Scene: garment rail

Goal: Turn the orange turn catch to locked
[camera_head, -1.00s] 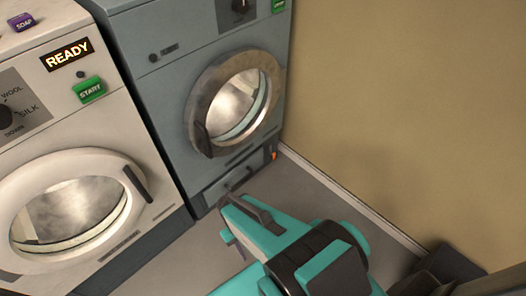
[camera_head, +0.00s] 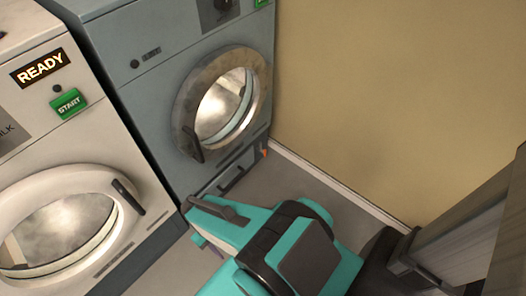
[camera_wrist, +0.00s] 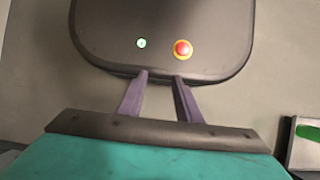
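The orange turn catch (camera_head: 264,152) is a tiny orange spot at the lower right edge of the blue-grey washer (camera_head: 150,100), beside its lower drawer. It is too small to tell which way it is turned. My teal gripper (camera_head: 203,245) is low in front of the washers, apart from the catch, with its fingers mostly hidden by its body. In the wrist view my gripper (camera_wrist: 162,76) has two purple fingers with a clear gap and nothing between them. The catch does not show in the wrist view.
A white washer (camera_head: 120,150) with a READY display and green START button stands at left. A beige wall (camera_head: 380,90) and skirting are at right. A dark rounded panel (camera_wrist: 220,30) with a green light and a red button lies beyond the fingers in the wrist view.

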